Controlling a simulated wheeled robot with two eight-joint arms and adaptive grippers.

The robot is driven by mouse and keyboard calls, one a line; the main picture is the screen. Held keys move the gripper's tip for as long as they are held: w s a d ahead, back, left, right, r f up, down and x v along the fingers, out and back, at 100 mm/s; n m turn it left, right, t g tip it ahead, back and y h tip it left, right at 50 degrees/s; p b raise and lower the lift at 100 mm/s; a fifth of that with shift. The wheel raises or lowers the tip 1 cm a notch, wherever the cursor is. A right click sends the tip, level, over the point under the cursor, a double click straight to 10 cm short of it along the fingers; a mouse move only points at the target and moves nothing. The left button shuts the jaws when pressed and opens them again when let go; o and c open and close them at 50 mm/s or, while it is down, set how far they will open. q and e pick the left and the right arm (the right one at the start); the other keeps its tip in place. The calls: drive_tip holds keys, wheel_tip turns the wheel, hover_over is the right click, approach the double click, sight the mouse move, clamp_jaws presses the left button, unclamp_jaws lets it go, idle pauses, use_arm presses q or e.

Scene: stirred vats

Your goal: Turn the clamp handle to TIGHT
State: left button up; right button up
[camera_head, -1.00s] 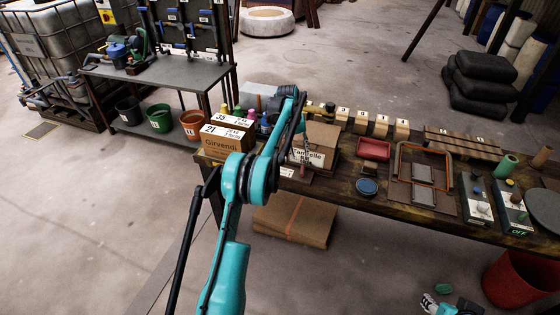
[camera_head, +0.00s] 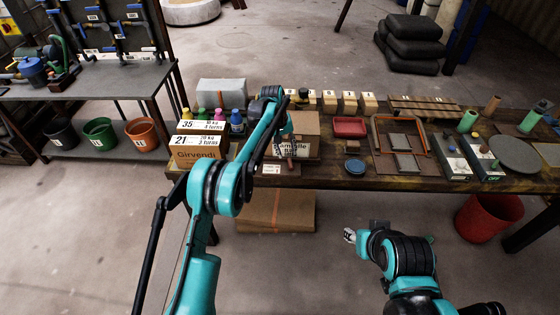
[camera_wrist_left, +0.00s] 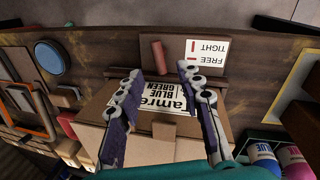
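The clamp handle (camera_wrist_left: 160,57) is a short red-brown bar on the bench edge in the left wrist view. Beside it is a white label (camera_wrist_left: 206,57) reading FREE and TIGHT, upside down there, with red marks. In the head view the handle (camera_head: 291,163) is small, right of the label (camera_head: 270,169), in front of a cardboard box (camera_head: 306,125). My left gripper (camera_wrist_left: 160,72) is open and empty, above the box, its fingertips toward the handle and apparently apart from it. My right gripper (camera_head: 350,236) is low in front of the bench, too small to read.
The bench (camera_head: 345,180) holds a blue round lid (camera_head: 355,167), a red tray (camera_head: 349,127) and an orange frame (camera_head: 376,140). Labelled boxes (camera_head: 198,150) and small bottles stand left of the cardboard box. A red bucket (camera_head: 487,217) stands on the floor at right.

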sight(290, 163)
use_arm(q)
drive_tip(key=f+b, duration=0.1)
drive_tip(key=f, duration=0.2)
drive_tip(key=d+f+b, duration=0.1)
drive_tip(key=f, duration=0.3)
drive_tip(key=shift+w+d+f+b, duration=0.1)
drive_tip(key=shift+w+d+b, duration=0.1)
drive_tip(key=shift+b, duration=0.1)
drive_tip(key=shift+c, duration=0.4)
clamp_jaws()
